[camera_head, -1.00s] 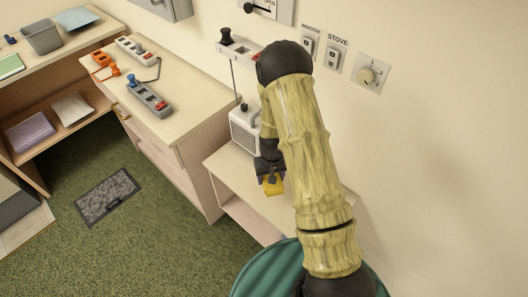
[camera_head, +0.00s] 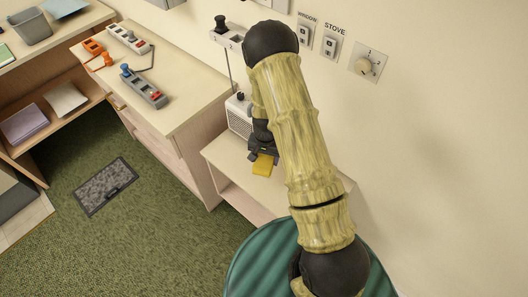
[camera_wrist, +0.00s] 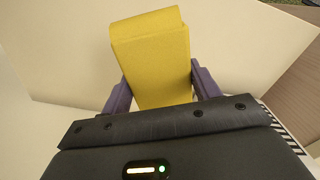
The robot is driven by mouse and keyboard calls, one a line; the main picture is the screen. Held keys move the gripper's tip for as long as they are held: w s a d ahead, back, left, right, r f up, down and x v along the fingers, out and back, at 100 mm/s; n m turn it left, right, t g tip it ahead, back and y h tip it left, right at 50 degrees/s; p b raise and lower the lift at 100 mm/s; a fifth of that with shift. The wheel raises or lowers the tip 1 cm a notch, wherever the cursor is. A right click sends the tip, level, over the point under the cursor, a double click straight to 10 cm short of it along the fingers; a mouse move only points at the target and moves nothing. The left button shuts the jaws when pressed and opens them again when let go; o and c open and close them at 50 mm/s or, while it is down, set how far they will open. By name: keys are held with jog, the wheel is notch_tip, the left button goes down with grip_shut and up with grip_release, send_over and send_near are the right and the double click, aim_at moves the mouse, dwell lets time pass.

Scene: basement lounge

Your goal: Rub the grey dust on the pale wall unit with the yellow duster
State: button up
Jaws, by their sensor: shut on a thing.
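The yellow duster (camera_head: 264,166) is a small block held in my gripper (camera_head: 262,155). In the wrist view the duster (camera_wrist: 152,58) sits between the two purple fingers of my gripper (camera_wrist: 161,88), which are shut on its sides. The pale wall unit (camera_head: 226,153) is a low shelf unit against the wall. In the head view the duster appears over its top; I cannot tell whether it touches. My arm hides the right part of the unit's top. I can make out no grey dust in either view.
A white radio (camera_head: 238,115) stands on the unit beside my gripper, partly hidden. A wooden counter (camera_head: 190,88) with several switch boxes is to the left. A green ribbed round object (camera_head: 262,262) is in front. Wall switches (camera_head: 330,46) and a dial (camera_head: 367,65) are above right.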

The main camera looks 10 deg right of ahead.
jog(key=m, duration=0.1)
jog(key=r+m+p, duration=0.1)
jog(key=m, duration=0.1)
jog(key=shift+w+a+r+m, duration=0.1)
jog(key=shift+w+a+m, duration=0.1)
jog(key=shift+m, duration=0.1)
jog(key=shift+w+m, duration=0.1)
jog(key=shift+m, duration=0.7)
